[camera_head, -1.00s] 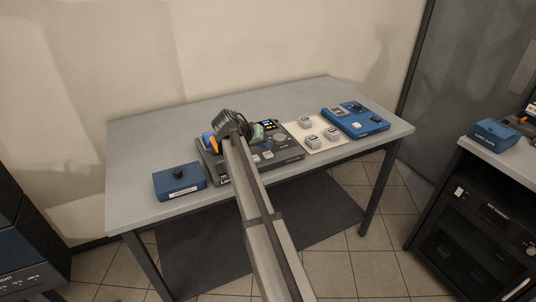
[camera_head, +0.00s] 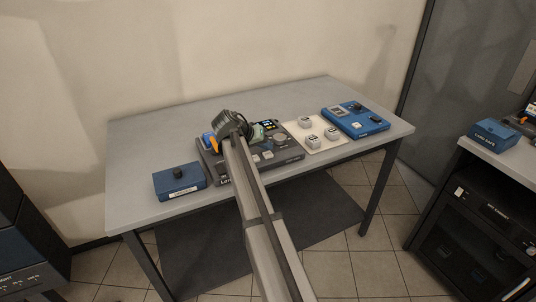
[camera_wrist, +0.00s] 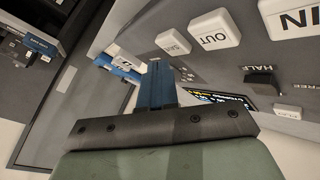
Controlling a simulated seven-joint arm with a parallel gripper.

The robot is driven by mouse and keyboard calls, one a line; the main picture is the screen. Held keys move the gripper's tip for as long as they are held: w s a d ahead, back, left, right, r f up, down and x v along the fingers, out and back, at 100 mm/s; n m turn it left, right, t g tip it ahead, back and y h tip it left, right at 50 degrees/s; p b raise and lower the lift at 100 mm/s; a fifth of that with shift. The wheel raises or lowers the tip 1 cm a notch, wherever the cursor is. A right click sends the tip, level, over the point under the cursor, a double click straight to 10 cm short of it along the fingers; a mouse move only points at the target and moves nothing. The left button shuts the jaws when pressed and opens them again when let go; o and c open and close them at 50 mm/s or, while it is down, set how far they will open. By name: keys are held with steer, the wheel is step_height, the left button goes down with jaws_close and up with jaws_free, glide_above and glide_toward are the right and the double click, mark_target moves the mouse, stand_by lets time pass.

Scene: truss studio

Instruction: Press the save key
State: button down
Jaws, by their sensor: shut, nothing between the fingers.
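The dark grey console (camera_head: 290,154) lies on the table, partly hidden behind my arm. In the wrist view a small pale key (camera_wrist: 172,43), whose upside-down lettering looks like SAVE, sits on the console's grey face beside a larger OUT key (camera_wrist: 214,38). My gripper (camera_wrist: 159,66) is shut and empty, its blue fingers pointing toward the console. The fingertips appear just below the small key in the picture; I cannot tell how far they are from its surface. In the head view my wrist hides the fingertips.
An IN key (camera_wrist: 295,20) and a black lever (camera_wrist: 264,82) are nearby on the console. A pale board with several grey blocks (camera_head: 328,147) and a blue device (camera_head: 354,121) lie right. The table's (camera_head: 140,150) left rear is clear.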

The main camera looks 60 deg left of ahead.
mark_target(265, 154)
steer(key=shift+f, duration=0.8)
stand_by(0.8)
stand_by(0.3)
steer(key=shift+r, duration=0.85)
steer(key=shift+r, duration=0.15)
steer(key=shift+r, duration=2.35)
